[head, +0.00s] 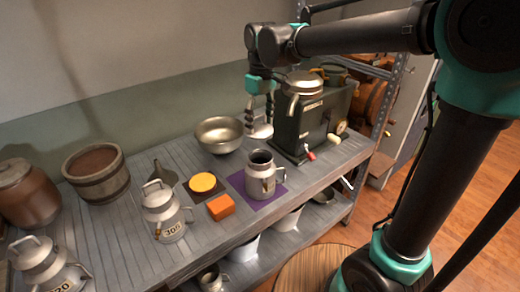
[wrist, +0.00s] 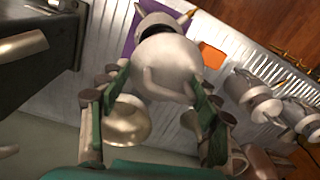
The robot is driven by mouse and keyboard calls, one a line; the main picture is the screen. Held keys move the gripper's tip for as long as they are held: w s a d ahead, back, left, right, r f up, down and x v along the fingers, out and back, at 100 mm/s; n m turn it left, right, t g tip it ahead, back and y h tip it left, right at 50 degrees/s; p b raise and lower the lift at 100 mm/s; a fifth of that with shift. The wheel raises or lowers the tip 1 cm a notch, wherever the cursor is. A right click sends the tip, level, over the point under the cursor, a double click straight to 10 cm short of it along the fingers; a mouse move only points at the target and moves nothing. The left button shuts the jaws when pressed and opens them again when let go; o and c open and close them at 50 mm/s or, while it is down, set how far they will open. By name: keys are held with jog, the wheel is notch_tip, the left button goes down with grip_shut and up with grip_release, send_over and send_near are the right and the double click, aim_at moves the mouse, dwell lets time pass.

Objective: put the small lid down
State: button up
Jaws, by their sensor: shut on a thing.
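The small lid (head: 261,131) is a pale metal dome hanging under my gripper (head: 258,108), above the shelf top between the metal bowl and the dark machine. In the wrist view the lid (wrist: 168,66) sits between the two green-padded fingers of my gripper (wrist: 163,90), which is shut on it. An open grey milk can (head: 262,181) stands upright on a purple mat (head: 238,180), nearer the front edge than the lid. Its dark mouth is partly hidden behind the lid in the wrist view. The lid is apart from the can.
The metal bowl (head: 219,135) is left of my gripper and the dark machine (head: 314,120) right. An orange block (head: 221,207), a yellow disc (head: 203,182), a funnel (head: 160,175) and two lidded cans (head: 165,212) stand leftward. A wooden bucket (head: 95,175) is further back.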

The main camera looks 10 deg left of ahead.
notch_tip(320, 180, down, 11)
jog(key=o, duration=1.4)
jog(key=shift+r, duration=0.1)
